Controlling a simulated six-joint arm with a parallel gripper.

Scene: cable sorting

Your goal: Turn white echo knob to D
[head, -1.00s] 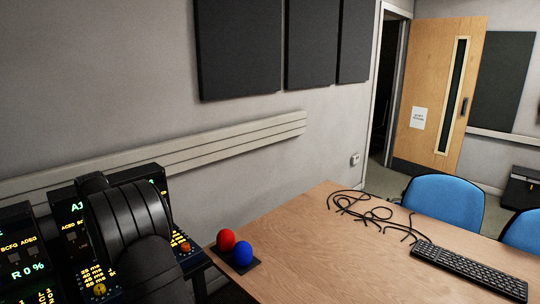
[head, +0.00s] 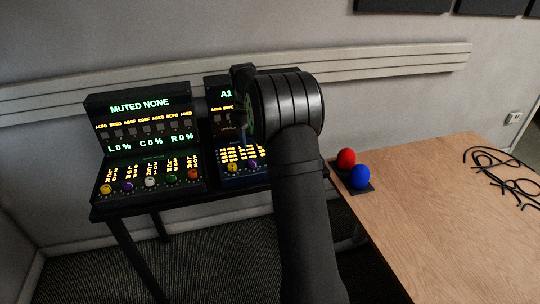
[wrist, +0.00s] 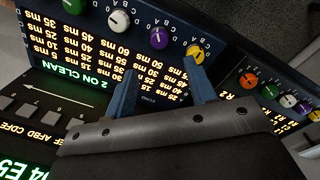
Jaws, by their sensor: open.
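The white echo knob (wrist: 118,20) is on the blue panel at the top of the wrist view, between a green knob (wrist: 73,5) and a purple knob (wrist: 160,38). Which letter it points to is too small to read. My gripper (wrist: 162,66) is open and empty. Its two blue fingers are over the panel's lit ms figures, below the purple and yellow (wrist: 195,52) knobs, and the white knob is outside them, up and left.
A second console (head: 146,132) with its own white knob (head: 150,181) stands left on the dark stand. Red (head: 346,158) and blue (head: 359,176) balls sit on a base at the wooden table's (head: 440,225) left edge. Loose black cables (head: 500,172) lie at right.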

